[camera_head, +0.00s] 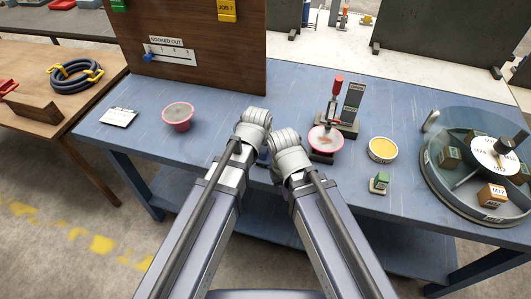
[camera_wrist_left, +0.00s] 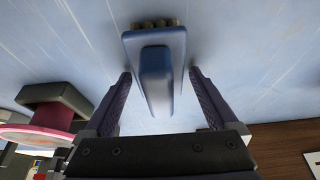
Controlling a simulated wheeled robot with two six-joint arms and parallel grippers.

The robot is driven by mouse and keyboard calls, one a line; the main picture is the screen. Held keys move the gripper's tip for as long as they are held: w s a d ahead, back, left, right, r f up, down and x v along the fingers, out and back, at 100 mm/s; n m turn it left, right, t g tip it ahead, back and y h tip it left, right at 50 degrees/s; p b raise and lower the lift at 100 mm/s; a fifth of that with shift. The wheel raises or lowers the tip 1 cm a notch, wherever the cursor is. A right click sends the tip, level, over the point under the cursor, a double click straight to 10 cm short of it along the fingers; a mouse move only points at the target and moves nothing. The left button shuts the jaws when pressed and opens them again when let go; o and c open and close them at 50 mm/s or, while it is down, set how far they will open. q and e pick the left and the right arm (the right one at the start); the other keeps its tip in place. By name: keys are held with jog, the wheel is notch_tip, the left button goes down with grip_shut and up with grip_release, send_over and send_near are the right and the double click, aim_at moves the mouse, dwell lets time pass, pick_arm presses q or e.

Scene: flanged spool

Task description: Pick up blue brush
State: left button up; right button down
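The blue brush (camera_wrist_left: 153,47) shows in the left wrist view, with a flat block, a raised grip and several dark brown tufts along its far edge. My left gripper (camera_wrist_left: 160,74) is open, one finger on each side of the brush's grip, with gaps on both sides. In the head view the brush is mostly hidden behind my wrists; a small dark blue patch (camera_head: 262,158) between them may be part of it. My right arm ends close beside the left one there, and its fingers are hidden.
Right are a press with a red handle (camera_head: 338,84), a pink-rimmed dish (camera_head: 325,140), a yellow-filled bowl (camera_head: 383,149), a small green block (camera_head: 379,182) and a glass-covered turntable (camera_head: 475,160).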

pick_arm(q)
jog(key=c, duration=1.3)
notch_tip(320, 180, up, 10)
jog(key=p, duration=1)
jog(key=o, duration=0.9)
jog(key=c, duration=0.7)
jog(key=shift+o, duration=0.2)
jog(key=shift+w, duration=0.1)
